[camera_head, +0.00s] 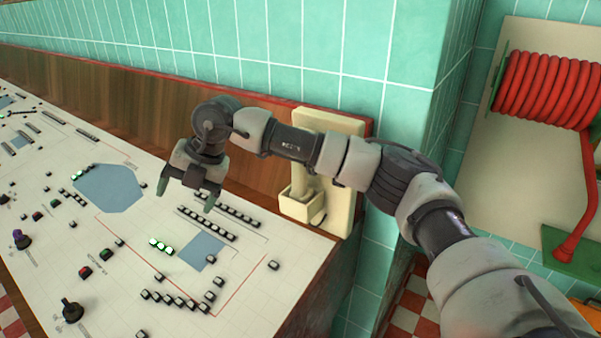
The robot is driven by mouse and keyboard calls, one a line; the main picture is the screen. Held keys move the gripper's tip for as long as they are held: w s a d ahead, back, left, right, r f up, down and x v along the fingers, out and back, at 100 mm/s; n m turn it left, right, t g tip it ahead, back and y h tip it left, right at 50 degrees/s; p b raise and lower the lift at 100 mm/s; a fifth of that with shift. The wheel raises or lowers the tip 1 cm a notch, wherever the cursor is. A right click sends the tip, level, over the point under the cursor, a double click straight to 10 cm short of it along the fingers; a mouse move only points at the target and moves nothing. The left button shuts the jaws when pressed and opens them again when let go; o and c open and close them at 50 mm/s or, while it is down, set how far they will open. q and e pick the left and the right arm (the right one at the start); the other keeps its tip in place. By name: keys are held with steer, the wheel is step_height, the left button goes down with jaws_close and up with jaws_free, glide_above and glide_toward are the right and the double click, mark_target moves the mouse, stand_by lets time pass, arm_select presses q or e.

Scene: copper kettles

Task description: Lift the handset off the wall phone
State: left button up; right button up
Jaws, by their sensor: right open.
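A cream wall phone (344,206) stands against the wood panel at the right end of the console. My right forearm crosses in front of it and hides its middle. A small cream cradle-like box (297,206) juts from its lower front, with a dark part beside it. I cannot make out the handset clearly. My right gripper (186,195) is open and empty, to the left of the phone, with its fingers pointing down above the console. My left gripper is not in view.
The white console (110,262) carries many buttons, knobs and lit green keys. A tiled wall corner (395,100) stands right of the phone. Further right, a red coiled hose (548,90) hangs on a cream panel. A red and white checked floor (413,305) shows below.

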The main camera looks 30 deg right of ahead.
steer(key=d+r+m+h, duration=0.45)
steer(key=d+r, duration=0.25)
steer(key=d, duration=0.4)
steer(key=d+r+m+h, duration=0.3)
steer(key=d+r+h, duration=0.3)
steer(key=d, duration=0.5)
steer(key=d+f, duration=0.1)
steer(key=d+f+y+p, duration=0.1)
steer(key=f, duration=0.1)
steer(key=shift+m, duration=0.25)
steer(key=shift+w+d+f+g, duration=0.1)
steer(key=shift+d+f+g, duration=0.1)
steer(key=shift+f+g, duration=0.15)
steer(key=p, duration=0.3)
glide_above(302, 172)
steer(key=w+d, duration=0.1)
steer(key=w, duration=0.1)
step_height(302, 172, down, 4)
steer(key=shift+w+d+f, duration=0.15)
steer(key=shift+f, duration=0.1)
steer(key=shift+d+f, duration=0.1)
steer(key=shift+f, duration=0.25)
steer(key=c, duration=0.3)
steer(key=shift+r, duration=0.1)
steer(key=c, duration=1.1)
